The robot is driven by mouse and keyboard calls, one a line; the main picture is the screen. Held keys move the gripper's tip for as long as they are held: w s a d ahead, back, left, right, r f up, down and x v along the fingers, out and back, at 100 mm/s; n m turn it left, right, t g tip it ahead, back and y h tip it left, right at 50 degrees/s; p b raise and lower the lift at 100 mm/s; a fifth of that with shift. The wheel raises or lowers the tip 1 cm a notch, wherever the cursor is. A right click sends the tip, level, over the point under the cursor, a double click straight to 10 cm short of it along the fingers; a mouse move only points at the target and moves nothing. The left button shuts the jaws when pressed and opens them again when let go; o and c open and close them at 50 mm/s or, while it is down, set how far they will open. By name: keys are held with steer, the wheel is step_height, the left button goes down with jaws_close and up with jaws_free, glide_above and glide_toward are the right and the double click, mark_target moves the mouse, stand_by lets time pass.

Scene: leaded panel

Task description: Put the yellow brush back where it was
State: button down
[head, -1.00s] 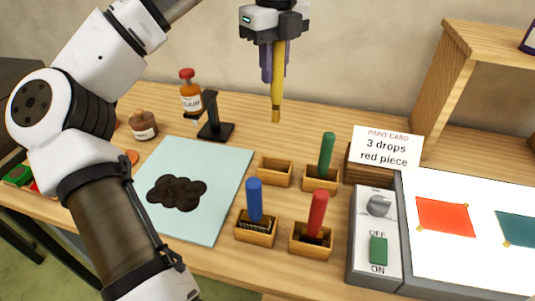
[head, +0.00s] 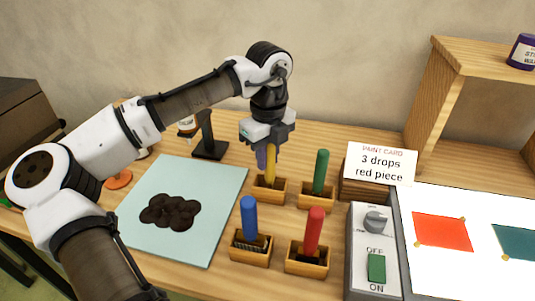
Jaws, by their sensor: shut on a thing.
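My gripper (head: 268,158) points down and is shut on the yellow brush (head: 270,166). The brush is upright, with its lower end at the back left wooden holder (head: 268,190). The bristle end is hidden by the holder's front wall, so I cannot tell whether it touches the bottom. One gripper finger partly covers the handle's left side.
The green brush (head: 320,170), blue brush (head: 249,217) and red brush (head: 314,230) stand in holders close by. A pale blue sheet (head: 215,185) with a dark blotch (head: 170,212) lies left. A paint card (head: 381,165) and switch box (head: 374,255) stand right.

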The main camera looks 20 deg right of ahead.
steer(key=c, duration=1.3)
jaws_free()
steer(key=shift+f, duration=0.1)
step_height(320, 180, up, 12)
steer(key=shift+r, duration=0.2)
